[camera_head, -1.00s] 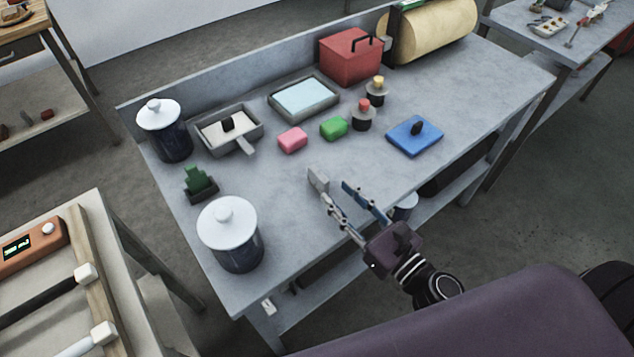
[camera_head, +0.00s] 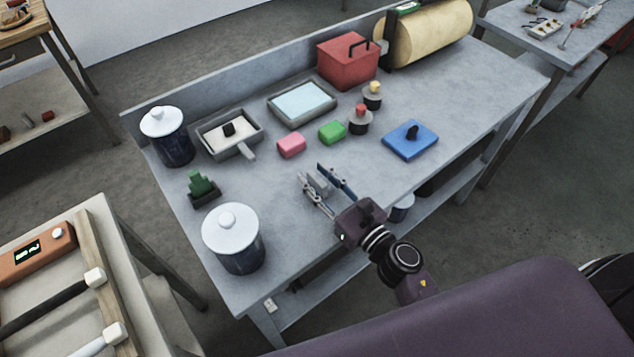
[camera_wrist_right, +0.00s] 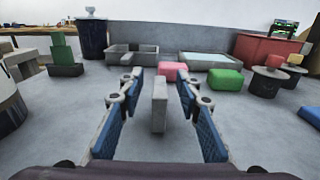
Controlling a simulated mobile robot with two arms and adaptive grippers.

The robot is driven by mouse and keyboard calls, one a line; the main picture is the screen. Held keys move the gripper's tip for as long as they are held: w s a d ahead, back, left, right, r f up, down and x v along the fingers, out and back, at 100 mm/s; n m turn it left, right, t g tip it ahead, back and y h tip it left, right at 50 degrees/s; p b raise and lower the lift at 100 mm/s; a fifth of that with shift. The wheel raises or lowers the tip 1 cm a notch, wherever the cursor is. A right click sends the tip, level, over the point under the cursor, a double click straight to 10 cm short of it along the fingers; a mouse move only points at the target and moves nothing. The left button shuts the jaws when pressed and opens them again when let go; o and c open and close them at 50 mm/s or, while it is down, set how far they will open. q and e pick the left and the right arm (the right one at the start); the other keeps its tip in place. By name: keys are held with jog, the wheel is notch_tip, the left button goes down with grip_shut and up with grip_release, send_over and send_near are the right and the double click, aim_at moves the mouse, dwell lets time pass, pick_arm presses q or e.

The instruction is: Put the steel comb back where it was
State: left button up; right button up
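A small grey upright slab, which looks like the steel comb (camera_head: 318,183), stands on the grey bench towards its near edge. It also shows in the right wrist view (camera_wrist_right: 159,104) as a plain grey block seen narrow side on. Its teeth cannot be made out. My right gripper (camera_head: 312,173) is open, with one blue-padded finger on each side of the slab. In the right wrist view there is a gap between the slab and each finger of the gripper (camera_wrist_right: 159,76). My left gripper is not in view.
Pink (camera_head: 291,145) and green (camera_head: 332,132) blocks lie beyond the gripper. A grey tray with a handle (camera_head: 245,150), a dark holder with a green piece (camera_head: 203,190) and a lidded pot (camera_head: 236,250) stand left.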

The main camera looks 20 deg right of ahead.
grip_shut()
jog(key=shift+r, duration=0.15)
